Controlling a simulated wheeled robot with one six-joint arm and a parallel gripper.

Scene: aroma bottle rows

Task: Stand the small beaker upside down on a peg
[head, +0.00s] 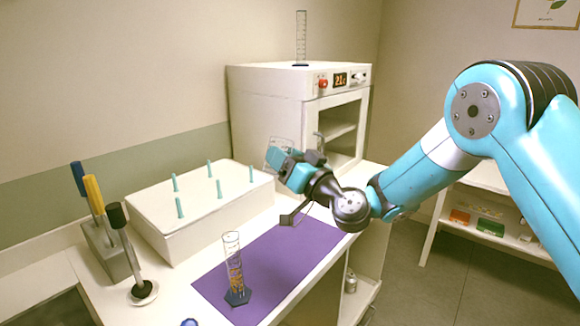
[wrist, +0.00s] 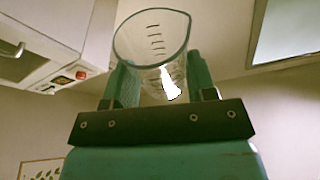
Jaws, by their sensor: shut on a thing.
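My gripper (head: 279,160) is shut on a small clear beaker (head: 281,145), held in the air to the right of the peg box and in front of the oven. The beaker also shows in the wrist view (wrist: 152,38), with its spouted rim, dark graduation marks and the two green fingers on its sides. It looks tilted in the head view, and I cannot tell exactly which way its mouth faces. A white box (head: 168,228) has several upright teal pegs on top, among them a front peg (head: 179,207) and a right peg (head: 250,173). The visible pegs are bare.
A graduated cylinder (head: 233,262) stands on the purple mat (head: 298,245). A rack (head: 106,250) with coloured-handled tools and a black-topped stand (head: 142,291) are left of it. The oven (head: 275,100) carries another cylinder (head: 301,40). Space above the box is clear.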

